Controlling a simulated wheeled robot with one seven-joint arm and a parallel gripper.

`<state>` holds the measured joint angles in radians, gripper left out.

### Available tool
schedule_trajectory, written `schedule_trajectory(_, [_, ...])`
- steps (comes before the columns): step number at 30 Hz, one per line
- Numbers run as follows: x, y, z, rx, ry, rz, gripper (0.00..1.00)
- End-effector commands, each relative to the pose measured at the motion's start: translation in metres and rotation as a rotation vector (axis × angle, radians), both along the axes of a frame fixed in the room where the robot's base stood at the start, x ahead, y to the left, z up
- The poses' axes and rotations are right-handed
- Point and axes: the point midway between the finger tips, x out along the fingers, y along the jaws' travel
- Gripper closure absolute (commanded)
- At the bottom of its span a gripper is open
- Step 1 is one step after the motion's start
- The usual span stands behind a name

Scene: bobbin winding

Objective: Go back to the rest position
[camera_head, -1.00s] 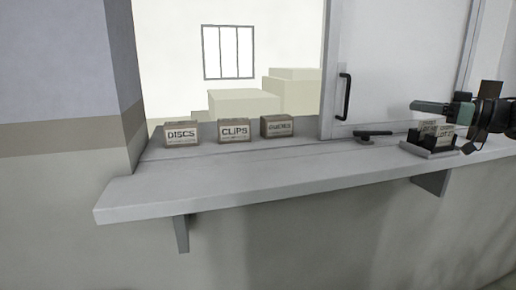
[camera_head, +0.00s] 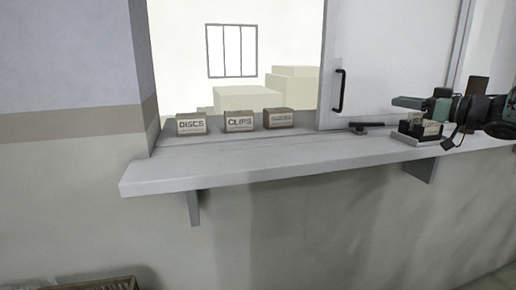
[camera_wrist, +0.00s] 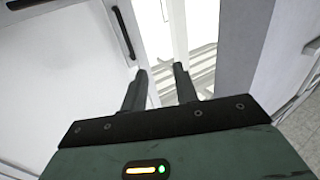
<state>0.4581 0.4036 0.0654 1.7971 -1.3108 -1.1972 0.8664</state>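My gripper (camera_wrist: 160,72) shows in the wrist view with its two dark fingers apart and nothing between them. In the head view my gripper (camera_head: 400,102) is at the right, above the counter and over the dark card holder. It points left, and its fingers overlap from this side. The wrist view looks toward the white door, a bright gap and white slats.
A counter (camera_head: 250,171) carries boxes marked DISCS (camera_head: 191,124), CLIPS (camera_head: 239,121) and a third box (camera_head: 278,118). A dark holder with cards (camera_head: 418,130) and a black stamp-like tool (camera_head: 366,127) stand at the right. A sliding panel has a black handle (camera_head: 338,91). A basket (camera_head: 100,285) shows bottom left.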

Motion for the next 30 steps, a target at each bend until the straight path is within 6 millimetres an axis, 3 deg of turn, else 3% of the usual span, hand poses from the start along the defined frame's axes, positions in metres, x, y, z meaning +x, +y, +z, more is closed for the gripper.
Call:
schedule_trajectory(8, [0.011,0.066,-0.021,-0.038,0.054,-0.150,0.71])
schedule_trajectory(11, [0.005,0.099,-0.039,-0.071,0.118,-0.216,0.71])
schedule_trajectory(14, [-0.018,0.142,-0.073,-0.140,0.233,-0.280,0.71])
schedule_trajectory(18, [-0.080,0.194,-0.134,-0.290,0.452,-0.322,0.71])
schedule_trajectory(21, [-0.136,0.219,-0.174,-0.406,0.606,-0.311,0.71])
schedule_trajectory(25, [-0.217,0.240,-0.218,-0.566,0.795,-0.259,0.71])
schedule_trajectory(30, [-0.324,0.247,-0.259,-0.768,1.010,-0.152,0.71])
